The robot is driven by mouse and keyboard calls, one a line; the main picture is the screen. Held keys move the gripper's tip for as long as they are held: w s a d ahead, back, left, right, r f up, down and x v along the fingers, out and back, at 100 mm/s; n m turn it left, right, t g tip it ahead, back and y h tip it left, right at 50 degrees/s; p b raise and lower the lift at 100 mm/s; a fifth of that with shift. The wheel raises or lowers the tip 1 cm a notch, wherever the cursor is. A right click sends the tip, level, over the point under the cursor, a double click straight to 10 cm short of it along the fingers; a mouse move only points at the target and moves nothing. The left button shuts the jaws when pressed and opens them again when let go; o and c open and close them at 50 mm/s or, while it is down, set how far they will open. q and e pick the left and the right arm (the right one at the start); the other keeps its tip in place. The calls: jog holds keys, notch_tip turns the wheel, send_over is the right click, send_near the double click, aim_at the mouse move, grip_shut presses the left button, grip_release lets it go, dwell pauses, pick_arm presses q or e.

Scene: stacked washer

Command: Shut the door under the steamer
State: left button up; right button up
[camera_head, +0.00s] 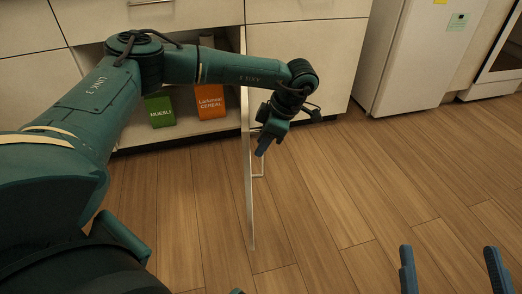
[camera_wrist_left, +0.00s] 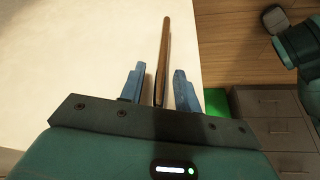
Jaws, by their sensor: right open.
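The cabinet door (camera_head: 246,190) stands wide open, seen nearly edge-on in the head view. Its bar handle (camera_head: 258,165) is on the right-hand face. My left gripper (camera_head: 264,143) is at that face by the handle, with my arm reaching over the door. In the left wrist view the handle bar (camera_wrist_left: 164,45) runs between the fingertips of my left gripper (camera_wrist_left: 158,82), with a gap on both sides. The pale door panel (camera_wrist_left: 75,50) fills the left there. My right gripper (camera_head: 452,265) is open and empty above the floor. No steamer is in view.
The open cabinet holds a green muesli box (camera_head: 160,111) and an orange cereal box (camera_head: 211,102). A white fridge (camera_head: 415,60) stands at the back right, with a white appliance (camera_head: 500,70) beyond it. The wooden floor (camera_head: 340,190) right of the door is clear.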

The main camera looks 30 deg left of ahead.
pick_arm(q)
jog(key=shift+x, duration=0.85)
grip_shut()
